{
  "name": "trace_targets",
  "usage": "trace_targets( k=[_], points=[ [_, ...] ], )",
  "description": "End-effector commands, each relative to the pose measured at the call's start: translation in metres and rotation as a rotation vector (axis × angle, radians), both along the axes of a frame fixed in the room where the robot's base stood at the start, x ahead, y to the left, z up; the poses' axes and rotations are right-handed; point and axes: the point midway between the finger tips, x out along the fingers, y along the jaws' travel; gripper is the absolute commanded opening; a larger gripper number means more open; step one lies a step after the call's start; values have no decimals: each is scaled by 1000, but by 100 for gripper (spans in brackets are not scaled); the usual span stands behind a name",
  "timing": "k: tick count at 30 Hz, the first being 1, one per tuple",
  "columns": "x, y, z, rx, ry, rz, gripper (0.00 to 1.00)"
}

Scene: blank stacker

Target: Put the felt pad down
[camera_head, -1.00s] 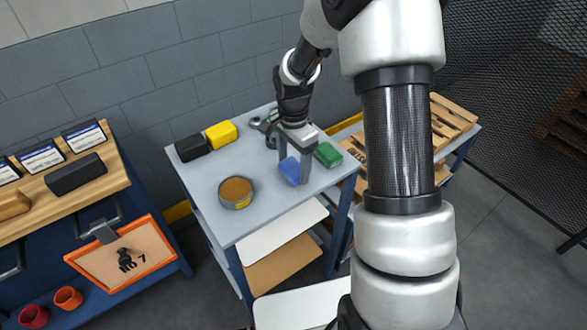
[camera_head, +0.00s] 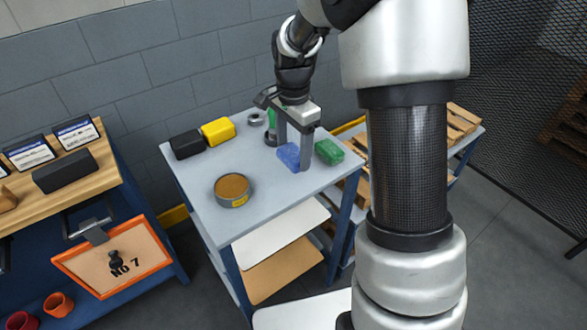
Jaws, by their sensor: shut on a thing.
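The blue pad (camera_head: 288,155), which I take to be the felt pad, is at the tips of my gripper (camera_head: 293,157), over the right part of the grey table top (camera_head: 195,178). My gripper points down and is shut on the pad, with one finger on its right and the other behind its left side. The pad looks low and nearly flat, at or just above the table; I cannot tell whether it touches. The fingers hide part of it.
A green block (camera_head: 329,152) lies close right of the pad. Wooden pallets (camera_head: 462,125) stand right.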

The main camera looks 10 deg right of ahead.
Motion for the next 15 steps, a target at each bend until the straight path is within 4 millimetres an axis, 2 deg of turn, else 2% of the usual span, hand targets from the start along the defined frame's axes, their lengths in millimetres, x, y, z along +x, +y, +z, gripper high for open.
trace_targets(
  k=[1, 7, 12, 15],
  points=[
    [-1, 0, -8, 0, 3, 0, 45],
    [0, 0, -23, 0, 1, -1, 45],
    [-1, -1, -48, -1, 3, -1, 45],
    [0, -1, -52, -1, 1, -1, 45]
  ],
)
